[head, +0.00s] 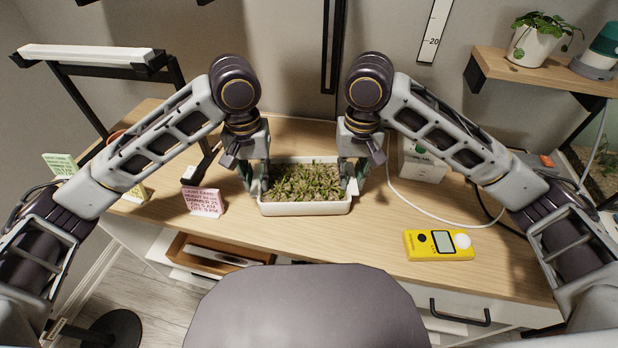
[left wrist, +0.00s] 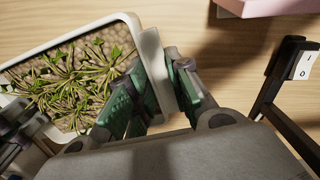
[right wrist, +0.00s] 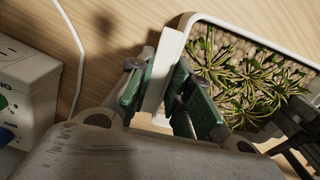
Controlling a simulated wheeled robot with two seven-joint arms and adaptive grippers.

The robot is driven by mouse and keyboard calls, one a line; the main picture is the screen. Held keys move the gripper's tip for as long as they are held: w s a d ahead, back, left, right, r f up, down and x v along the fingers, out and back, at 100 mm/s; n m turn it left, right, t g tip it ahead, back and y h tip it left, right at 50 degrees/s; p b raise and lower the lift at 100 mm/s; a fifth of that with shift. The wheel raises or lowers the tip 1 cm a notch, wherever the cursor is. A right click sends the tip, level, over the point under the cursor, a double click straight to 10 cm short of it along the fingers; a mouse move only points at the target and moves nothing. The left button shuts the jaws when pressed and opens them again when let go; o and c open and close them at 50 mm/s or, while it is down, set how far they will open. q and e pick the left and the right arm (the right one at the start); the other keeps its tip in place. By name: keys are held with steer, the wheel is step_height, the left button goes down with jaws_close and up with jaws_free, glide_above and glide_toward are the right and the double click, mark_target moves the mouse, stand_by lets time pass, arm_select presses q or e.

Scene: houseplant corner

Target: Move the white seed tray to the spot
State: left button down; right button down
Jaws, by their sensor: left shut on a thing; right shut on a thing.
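The white seed tray (head: 305,208), full of small green seedlings, is near the middle of the wooden table. My left gripper (head: 254,180) is shut on the tray's left end; the left wrist view shows its green-padded fingers on either side of the white end handle (left wrist: 155,62). My right gripper (head: 354,176) is shut on the right end, with the other handle (right wrist: 163,68) between its fingers in the right wrist view. The tray looks level; I cannot tell whether it touches the table. No marked spot is clearly visible.
A pink card (head: 204,201) stands just left of the tray. A yellow meter (head: 438,245) lies at the front right. A white box (head: 422,164) and a white cable (head: 440,212) are to the right. An open drawer (head: 215,252) is below the front edge. Bare tabletop (head: 375,238) lies right of the tray.

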arm_select(q)
steer(key=shift+a+f, duration=0.15)
steer(key=shift+f, duration=0.1)
arm_select(e)
steer(key=shift+d+f, duration=0.2)
steer(key=shift+f, duration=0.05)
arm_select(q)
steer(key=c, duration=1.6)
jaws_free()
arm_select(e)
steer(key=c, duration=1.6)
jaws_free()
arm_select(q)
steer(key=o, duration=0.3)
arm_select(e)
steer(key=o, duration=0.3)
steer(key=shift+a, duration=0.1)
arm_select(q)
steer(key=shift+r, duration=0.15)
step_height(320, 180, up, 12)
arm_select(e)
steer(key=shift+r, duration=0.15)
